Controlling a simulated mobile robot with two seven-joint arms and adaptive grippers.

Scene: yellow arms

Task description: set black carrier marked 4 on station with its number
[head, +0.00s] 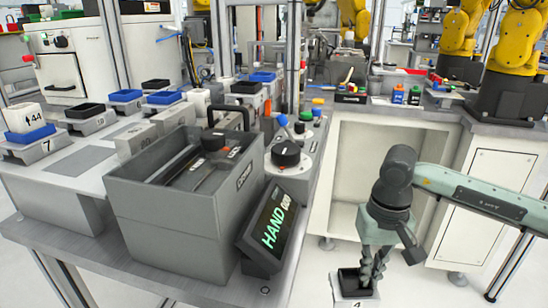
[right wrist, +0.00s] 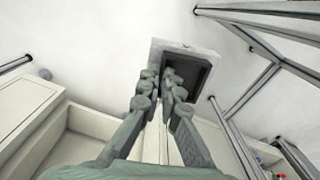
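The black carrier marked 4 (head: 347,284) is a black open tray on a pale base, low at the bottom edge of the head view, with the 4 on its front. It also shows in the right wrist view (right wrist: 200,72). My right gripper (head: 372,272) points down with its fingers close together on the carrier's wall, holding it over the floor in front of the bench. Numbered stations stand on the left bench; one reads 7 (head: 46,147) and another seems to read 19 (head: 98,123). I cannot make out a station marked 4. My left gripper is out of view.
A large grey box (head: 180,215) and a tilted HAND display (head: 273,235) stand at the near bench edge, between the carrier and the stations. Blue and black trays occupy several stations. A knob panel (head: 290,158) and a metal post stand behind. Open floor lies under the carrier.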

